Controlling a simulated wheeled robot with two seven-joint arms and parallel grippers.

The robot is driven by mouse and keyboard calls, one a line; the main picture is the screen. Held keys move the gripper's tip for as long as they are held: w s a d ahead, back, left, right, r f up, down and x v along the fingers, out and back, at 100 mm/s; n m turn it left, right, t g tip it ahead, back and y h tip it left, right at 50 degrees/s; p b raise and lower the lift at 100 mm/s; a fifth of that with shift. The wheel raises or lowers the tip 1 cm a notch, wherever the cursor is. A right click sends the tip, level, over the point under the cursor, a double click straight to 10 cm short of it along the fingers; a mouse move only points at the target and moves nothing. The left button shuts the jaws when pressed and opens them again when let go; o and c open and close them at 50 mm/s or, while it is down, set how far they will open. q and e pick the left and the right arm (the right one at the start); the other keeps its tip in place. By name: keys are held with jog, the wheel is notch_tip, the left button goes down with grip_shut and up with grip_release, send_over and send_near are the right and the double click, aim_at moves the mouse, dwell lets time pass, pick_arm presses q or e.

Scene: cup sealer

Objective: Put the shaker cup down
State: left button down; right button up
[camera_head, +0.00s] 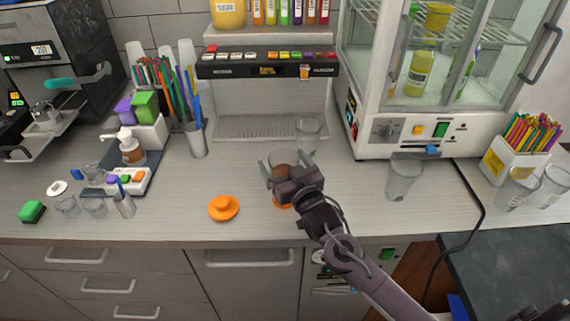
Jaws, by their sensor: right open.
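A clear cup with brown contents (281,157), apparently the shaker cup, stands on the counter near its middle. My right gripper (286,172) reaches in from the lower right. Its fingers are open, one on each side of the cup, and the gripper body hides the cup's lower part. I cannot tell whether a finger touches it. A bit of orange (283,203) shows below the gripper, mostly hidden. An orange lid-like piece (223,207) lies on the counter to the left. My left gripper is not in view.
An empty clear cup (308,133) stands behind, near the dispenser's drip tray (250,127). Another clear cup (403,178) stands to the right, before the glass cabinet (440,70). A metal holder with straws (196,140) is at left. Counter between the orange piece and front edge is clear.

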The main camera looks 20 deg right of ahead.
jog(key=shift+r, duration=0.25)
jog(key=s+d+b, duration=0.1)
jog(key=s+b, duration=0.2)
jog(key=s, duration=0.9)
jog(key=shift+d, duration=0.15)
jog(key=shift+f, duration=0.15)
